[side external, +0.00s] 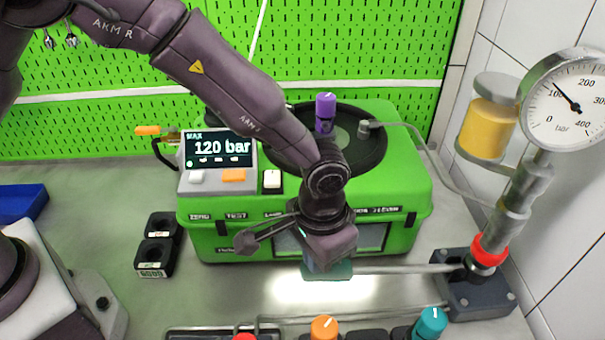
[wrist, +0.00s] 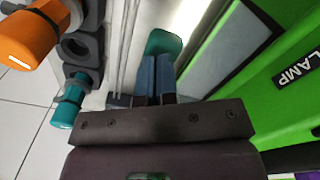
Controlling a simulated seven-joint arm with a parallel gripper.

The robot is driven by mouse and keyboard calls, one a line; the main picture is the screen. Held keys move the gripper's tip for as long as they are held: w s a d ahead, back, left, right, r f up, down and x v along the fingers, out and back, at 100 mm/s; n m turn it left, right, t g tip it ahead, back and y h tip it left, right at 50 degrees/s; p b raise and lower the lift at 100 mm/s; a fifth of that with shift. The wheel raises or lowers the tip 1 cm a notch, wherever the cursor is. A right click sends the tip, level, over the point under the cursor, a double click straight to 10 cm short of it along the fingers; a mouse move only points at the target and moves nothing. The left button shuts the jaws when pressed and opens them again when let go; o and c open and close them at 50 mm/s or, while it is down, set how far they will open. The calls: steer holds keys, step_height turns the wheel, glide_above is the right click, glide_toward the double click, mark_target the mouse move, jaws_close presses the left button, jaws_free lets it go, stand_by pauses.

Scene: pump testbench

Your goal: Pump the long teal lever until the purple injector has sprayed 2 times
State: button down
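The long lever (side external: 400,269) lies about level, running left from the pump base to its teal grip (side external: 340,272). The grip end also shows in the wrist view (wrist: 163,42), just past my fingertips. My gripper (side external: 316,264) points down at the grip. Its two blue-grey fingers (wrist: 156,62) are together, with only a thin dark line between them. Whether they touch the grip I cannot tell. The purple injector (side external: 325,110) stands upright over the dark round plate on the green testbench (side external: 200,235). No spray is visible.
The gauge (side external: 565,100) needle points slightly past 100 bar. The display (side external: 219,149) reads MAX 120 bar. An orange knob (side external: 324,328) and a teal knob (side external: 431,322) stand in front of the lever. A yellow reservoir (side external: 487,130) is at the right. The tabletop at left is partly clear.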

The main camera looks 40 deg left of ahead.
steer(key=shift+a+f, duration=0.1)
steer(key=shift+f, duration=0.9)
steer(key=shift+w+d+r, duration=0.15)
steer(key=shift+r, duration=1.65)
steer(key=shift+w+d+r, duration=0.1)
steer(key=shift+d+r, duration=0.05)
steer(key=shift+r, duration=1.65)
steer(key=shift+f, duration=0.1)
steer(key=shift+s+a+f, duration=0.1)
steer(key=shift+f, duration=1.05)
steer(key=shift+s+a+f, duration=0.1)
steer(key=shift+s+f, duration=0.05)
steer(key=shift+f, duration=1)
steer(key=shift+s+a+f, duration=0.1)
steer(key=shift+f, duration=1.05)
steer(key=shift+r, duration=0.1)
steer(key=shift+w+d+r, duration=0.15)
steer(key=shift+r, duration=1.6)
steer(key=shift+w+d+r, duration=0.15)
steer(key=shift+r, duration=1.55)
steer(key=shift+f, duration=0.1)
